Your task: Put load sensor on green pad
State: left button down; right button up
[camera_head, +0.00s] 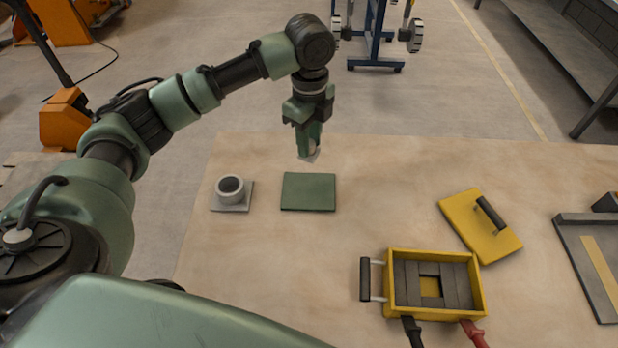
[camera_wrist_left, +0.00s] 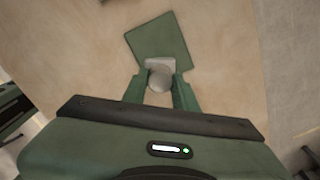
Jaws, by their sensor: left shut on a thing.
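My left gripper (camera_head: 309,148) is shut on a small pale grey piece, which I take to be the load sensor (camera_wrist_left: 161,77). In the left wrist view, the piece has a rounded body between the two green fingers and a paler block at its far side. In the head view, only its pale lower end (camera_head: 310,158) shows below the fingers. The green pad (camera_head: 308,192) lies flat on the table. The gripper is above the table, around the pad's far edge in the head view. The left wrist view also shows the pad (camera_wrist_left: 160,42), partly covered by the piece. My right gripper is out of view.
A white ring-shaped part on a grey plate (camera_head: 217,206) stands left of the pad. A yellow box (camera_head: 481,301) holding grey blocks, with black and red leads, is at the front right. A yellow lid (camera_head: 470,225) lies behind it. The table (camera_head: 370,190) right of the pad is clear.

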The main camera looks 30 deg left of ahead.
pick_arm(q)
jog(key=shift+f+p, duration=0.5)
jog(key=shift+f, duration=6.05)
jog(key=shift+f, duration=0.1)
jog(key=c, duration=1.1)
grip_release()
notch_tip(320, 180, up, 12)
jog(key=shift+r+b, duration=0.15)
jog(key=shift+b, duration=0.65)
